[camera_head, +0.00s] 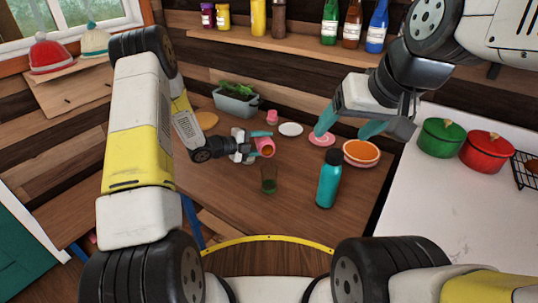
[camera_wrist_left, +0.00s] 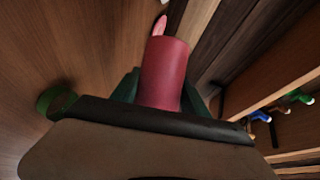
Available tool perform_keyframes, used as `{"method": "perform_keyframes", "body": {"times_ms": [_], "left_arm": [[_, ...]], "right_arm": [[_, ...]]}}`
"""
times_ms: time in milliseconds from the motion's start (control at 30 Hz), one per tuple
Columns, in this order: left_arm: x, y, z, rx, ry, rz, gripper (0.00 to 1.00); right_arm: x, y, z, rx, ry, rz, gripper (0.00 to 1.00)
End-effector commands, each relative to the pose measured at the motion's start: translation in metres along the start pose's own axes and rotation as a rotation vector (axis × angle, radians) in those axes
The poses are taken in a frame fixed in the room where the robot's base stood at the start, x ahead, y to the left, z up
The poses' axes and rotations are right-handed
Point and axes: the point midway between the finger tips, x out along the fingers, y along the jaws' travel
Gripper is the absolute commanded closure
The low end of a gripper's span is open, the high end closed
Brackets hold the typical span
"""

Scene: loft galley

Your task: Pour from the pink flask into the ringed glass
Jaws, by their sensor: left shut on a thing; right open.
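The pink flask (camera_head: 265,149) is held in my left gripper (camera_head: 257,144), whose teal fingers close around its sides. The flask is tipped well over, with its mouth end toward the front right of the table. In the left wrist view the flask (camera_wrist_left: 164,72) sits between the fingers. The ringed glass (camera_head: 269,181) stands upright on the table just in front of the flask, greenish in its lower part. A green rim, probably the glass (camera_wrist_left: 57,101), shows at left in the wrist view. No stream is visible. My right gripper (camera_head: 346,129) is open and empty above the right side.
A teal bottle (camera_head: 328,181) stands right of the glass. Behind are a white saucer (camera_head: 290,129), a pink plate (camera_head: 318,142), an orange-filled bowl (camera_head: 361,154), a small pink item (camera_head: 272,117) and a planter (camera_head: 238,106). The table's front left is clear.

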Motion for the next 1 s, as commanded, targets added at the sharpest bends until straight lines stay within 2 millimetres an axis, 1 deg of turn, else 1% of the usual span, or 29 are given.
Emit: {"method": "perform_keyframes", "body": {"times_ms": [1000], "left_arm": [[-0.0046,-0.0077,-0.0074,0.107,-0.024,-0.046,1.0]], "right_arm": [[0.0,0.0,0.0,0.0,0.0,0.0,0.26]]}}
